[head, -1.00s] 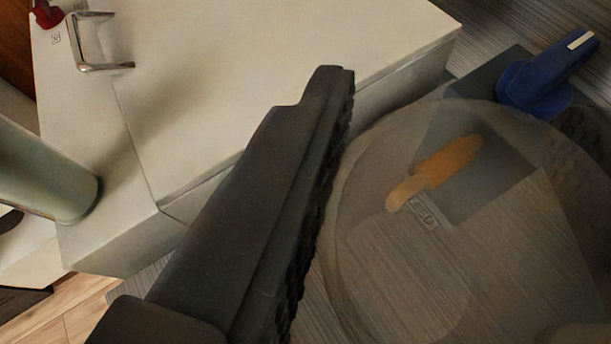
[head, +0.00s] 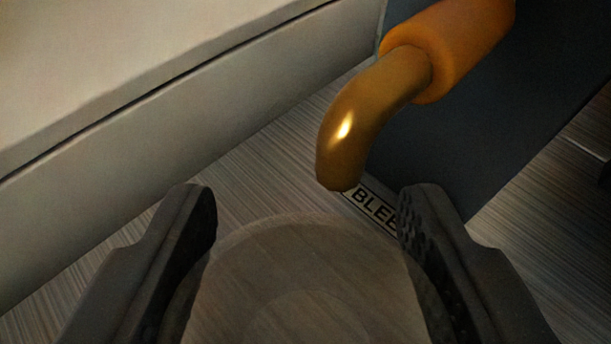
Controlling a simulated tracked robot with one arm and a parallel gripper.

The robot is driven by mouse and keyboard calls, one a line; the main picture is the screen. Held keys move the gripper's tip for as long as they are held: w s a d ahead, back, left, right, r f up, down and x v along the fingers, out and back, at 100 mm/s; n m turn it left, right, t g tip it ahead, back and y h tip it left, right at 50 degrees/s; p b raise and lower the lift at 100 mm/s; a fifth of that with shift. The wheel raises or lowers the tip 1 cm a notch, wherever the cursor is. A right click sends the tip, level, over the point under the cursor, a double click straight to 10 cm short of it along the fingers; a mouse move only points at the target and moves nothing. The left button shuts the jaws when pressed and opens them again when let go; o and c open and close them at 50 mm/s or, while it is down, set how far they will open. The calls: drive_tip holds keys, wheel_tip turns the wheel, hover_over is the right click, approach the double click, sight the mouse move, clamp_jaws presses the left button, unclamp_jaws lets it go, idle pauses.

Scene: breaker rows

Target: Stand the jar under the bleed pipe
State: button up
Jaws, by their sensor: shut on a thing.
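My gripper (head: 308,235) is shut on a clear, smoky jar (head: 310,285), with one dark finger on each side of it. Only the round upper part of the jar shows at the bottom of the head view; its base is hard to make out. The bleed pipe (head: 365,115) is a brass bent spout with an orange sleeve. Its open end points down, just beyond the jar's far rim and a little to the right in the picture. I cannot tell the height gap between the spout and the rim.
A label reading "BLEE" (head: 375,208), partly hidden by the right finger, lies below the spout. A dark block (head: 470,130) stands behind the pipe. A pale cabinet (head: 200,120) runs along the left. Brushed grey surface (head: 265,175) is clear between them.

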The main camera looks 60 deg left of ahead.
sight(304, 247)
drive_tip(key=x, duration=0.3)
drive_tip(key=shift+a+r+b, duration=0.1)
drive_tip(key=shift+r+b, duration=0.1)
drive_tip(key=shift+b, duration=0.1)
drive_tip(key=shift+f, duration=0.3)
drive_tip(key=o, duration=1)
drive_tip(key=shift+c, duration=0.2)
drive_tip(key=p+v, duration=0.1)
drive_tip(key=v, duration=1.1)
drive_tip(key=shift+p, duration=0.3)
